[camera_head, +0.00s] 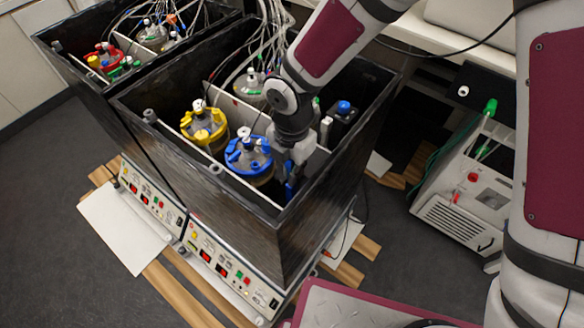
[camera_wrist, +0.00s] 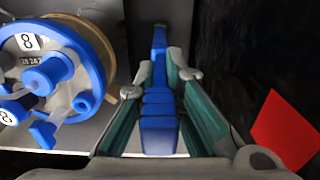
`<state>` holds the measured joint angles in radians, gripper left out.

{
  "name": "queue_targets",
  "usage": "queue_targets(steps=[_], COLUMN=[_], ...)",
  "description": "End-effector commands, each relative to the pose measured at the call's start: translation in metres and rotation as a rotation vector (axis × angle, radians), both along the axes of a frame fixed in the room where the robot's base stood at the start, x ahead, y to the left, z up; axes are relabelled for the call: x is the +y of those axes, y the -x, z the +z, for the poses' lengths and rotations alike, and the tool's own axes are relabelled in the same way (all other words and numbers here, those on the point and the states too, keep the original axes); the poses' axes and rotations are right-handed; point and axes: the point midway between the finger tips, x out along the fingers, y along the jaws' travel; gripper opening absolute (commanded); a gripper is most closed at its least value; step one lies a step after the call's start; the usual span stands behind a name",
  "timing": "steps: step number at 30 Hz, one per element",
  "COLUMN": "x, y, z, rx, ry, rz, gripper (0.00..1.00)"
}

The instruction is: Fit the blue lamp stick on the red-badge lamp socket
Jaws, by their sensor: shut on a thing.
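My gripper (camera_head: 291,160) reaches down into the front black box, close to the right of the blue-ringed vessel. In the wrist view its two green-padded fingers (camera_wrist: 161,85) are closed on the blue lamp stick (camera_wrist: 158,108), which lies between them and points away past the fingertips. In the head view only a small blue part of the stick (camera_head: 290,188) shows below the gripper. A red badge (camera_wrist: 285,130) is on the dark surface at the right of the wrist view, apart from the stick. I cannot make out the socket itself.
The blue-ringed vessel (camera_head: 248,157), also in the wrist view (camera_wrist: 52,75), stands beside the gripper. A yellow-ringed vessel (camera_head: 205,126) is to its left. The black box walls (camera_head: 200,195) enclose them closely.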

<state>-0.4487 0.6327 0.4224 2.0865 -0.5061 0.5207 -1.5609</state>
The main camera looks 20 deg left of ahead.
Motion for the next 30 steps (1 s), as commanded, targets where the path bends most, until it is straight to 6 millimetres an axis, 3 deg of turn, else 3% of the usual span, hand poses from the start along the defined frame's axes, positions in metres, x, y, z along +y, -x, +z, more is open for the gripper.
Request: queue_targets(steps=[30], x=[0.0000], y=[0.0001], z=[-0.0082], rx=[0.000], ry=[0.000], rz=[0.000], gripper=[0.00])
